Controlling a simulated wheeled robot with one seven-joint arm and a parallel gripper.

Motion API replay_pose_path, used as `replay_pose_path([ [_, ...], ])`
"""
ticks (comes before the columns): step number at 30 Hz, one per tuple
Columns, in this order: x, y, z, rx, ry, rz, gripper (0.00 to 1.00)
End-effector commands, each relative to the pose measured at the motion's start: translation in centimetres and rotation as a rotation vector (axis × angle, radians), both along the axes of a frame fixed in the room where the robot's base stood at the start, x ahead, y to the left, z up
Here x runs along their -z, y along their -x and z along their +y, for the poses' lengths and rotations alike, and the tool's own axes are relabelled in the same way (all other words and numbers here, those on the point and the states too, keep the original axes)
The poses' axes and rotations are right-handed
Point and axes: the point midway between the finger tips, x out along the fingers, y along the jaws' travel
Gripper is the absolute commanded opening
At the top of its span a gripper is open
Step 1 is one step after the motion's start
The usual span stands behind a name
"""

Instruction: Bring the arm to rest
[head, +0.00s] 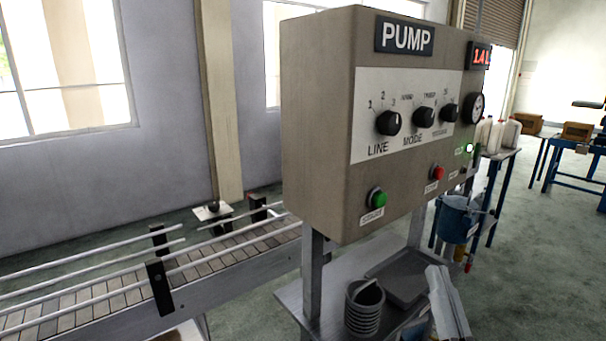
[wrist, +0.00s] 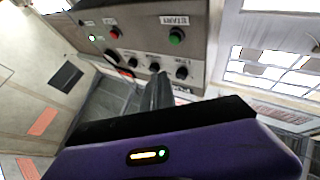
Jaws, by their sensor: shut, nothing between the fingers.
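My gripper (wrist: 160,80) shows in the wrist view as dark fingers closed together above its purple body, with nothing between them. It points toward the grey-beige pump panel (wrist: 140,20), which looks upside down there. The fingertips lie in front of the panel's knob side in that view; I cannot tell the gap or whether they touch. In the head view the pump panel (head: 310,120) stands upright at centre with three black knobs, a green button (head: 378,198) and a red button (head: 438,173). I cannot clearly make out my gripper in the head view.
Under the panel, a metal stand (head: 296,300) holds a grey ribbed cup (head: 363,315) and a dark tray (head: 400,277). A blue bucket (head: 455,222) hangs at right. White jugs (head: 508,135) stand on a table behind.

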Motion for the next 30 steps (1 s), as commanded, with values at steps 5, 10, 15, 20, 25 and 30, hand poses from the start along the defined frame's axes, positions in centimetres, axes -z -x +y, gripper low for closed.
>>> replay_pose_path([
  [5, 5.7, 5.2, 0.1, 0.010, 0.032, 0.101, 0.00],
  [10, 10.1, 10.3, 0.1, 0.017, 0.055, 0.202, 0.00],
  [15, 13.7, 15.7, 0.1, 0.020, 0.074, 0.313, 0.00],
  [20, 16.4, 20.8, 0.1, 0.020, 0.086, 0.429, 0.00],
  [25, 18.8, 26.3, 0.1, 0.016, 0.090, 0.563, 0.00],
  [30, 20.7, 30.8, 0.1, 0.011, 0.086, 0.691, 0.00],
])
